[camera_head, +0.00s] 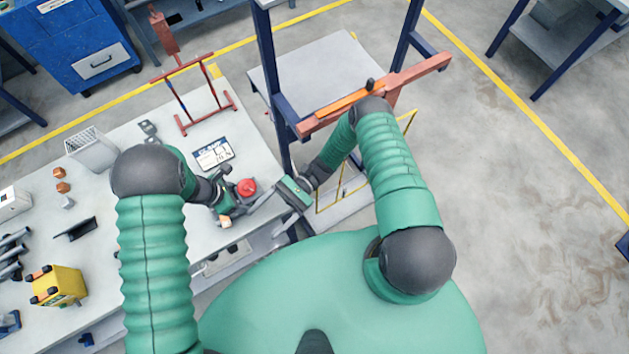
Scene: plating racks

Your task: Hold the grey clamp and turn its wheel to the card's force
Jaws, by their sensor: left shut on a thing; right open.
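The white card (214,153) with dark print lies on the grey table; its force figure is too small to read. A red round wheel (246,187) shows near the table's right edge. The grey clamp is mostly hidden at my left gripper; a dark grey part (264,196) sticks out right of the wheel. My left gripper (230,203) is shut, apparently on the clamp, just left of the wheel. My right gripper (292,192) is open and empty, right of the wheel and apart from it, past the table edge.
A red-brown rack (207,120) stands behind the card. A white basket (92,150), a yellow block (58,286) and small orange pieces (62,187) are on the table's left. A blue-post frame with an orange-red beam (418,72) stands close to my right arm.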

